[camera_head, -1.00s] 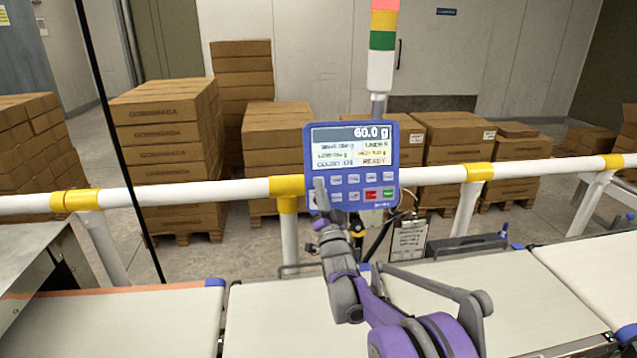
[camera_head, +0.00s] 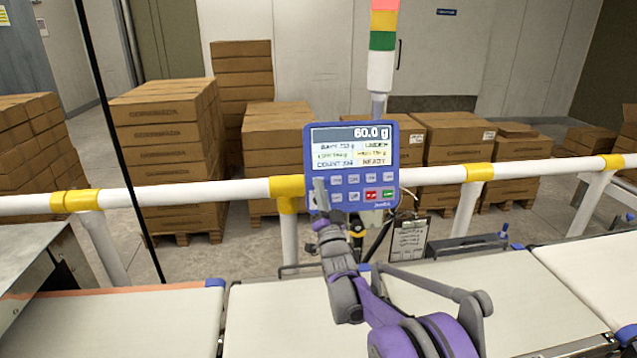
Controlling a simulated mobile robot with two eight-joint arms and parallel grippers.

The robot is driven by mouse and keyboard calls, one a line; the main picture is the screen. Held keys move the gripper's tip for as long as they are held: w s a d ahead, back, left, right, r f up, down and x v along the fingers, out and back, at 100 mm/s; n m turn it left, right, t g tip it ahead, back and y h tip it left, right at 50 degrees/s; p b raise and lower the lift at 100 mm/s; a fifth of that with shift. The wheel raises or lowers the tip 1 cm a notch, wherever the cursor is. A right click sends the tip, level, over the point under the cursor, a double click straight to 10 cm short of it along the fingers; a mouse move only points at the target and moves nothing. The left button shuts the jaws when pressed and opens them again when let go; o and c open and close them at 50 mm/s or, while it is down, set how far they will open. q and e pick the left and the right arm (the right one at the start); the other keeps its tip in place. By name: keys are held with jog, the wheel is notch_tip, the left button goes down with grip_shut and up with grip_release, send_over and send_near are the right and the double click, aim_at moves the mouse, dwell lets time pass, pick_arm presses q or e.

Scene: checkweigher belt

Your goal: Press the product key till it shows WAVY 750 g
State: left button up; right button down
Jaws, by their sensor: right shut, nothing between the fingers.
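READY shows lower right. Two rows of keys sit under the screen, with a red key (camera_head: 371,194) and a green key (camera_head: 389,193) at lower right. My right gripper (camera_head: 320,184) is shut and empty, its tip at the left end of the keys and hiding some. I cannot tell whether it touches. My left gripper is not in view.
A white rail (camera_head: 230,190) with yellow collars runs across behind the pale conveyor belts (camera_head: 110,322). A signal tower (camera_head: 382,55) rises behind the terminal, and a clipboard (camera_head: 409,238) hangs below right. Stacked cartons (camera_head: 165,135) stand beyond the rail.

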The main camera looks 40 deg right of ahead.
jog(key=shift+s+a+r, duration=0.15)
jog(key=shift+s+a, duration=0.1)
jog(key=shift+s, duration=0.2)
jog(key=shift+s+a+r+p, duration=0.15)
jog(key=shift+s+a+r, duration=0.2)
jog(key=shift+s, duration=0.35)
jog(key=shift+s+a+r+p, duration=0.15)
jog(key=shift+s+a, duration=0.25)
jog(key=shift+s, duration=0.3)
jog(key=shift+s+a+r+p, duration=0.2)
jog(key=shift+s+a, duration=0.2)
jog(key=shift+s, duration=0.3)
jog(key=s+a+r+p, duration=0.2)
jog(key=s+a, duration=0.2)
jog(key=s, duration=0.3)
jog(key=shift+s+r, duration=0.2)
jog(key=shift+s, duration=0.1)
jog(key=shift+a, duration=0.1)
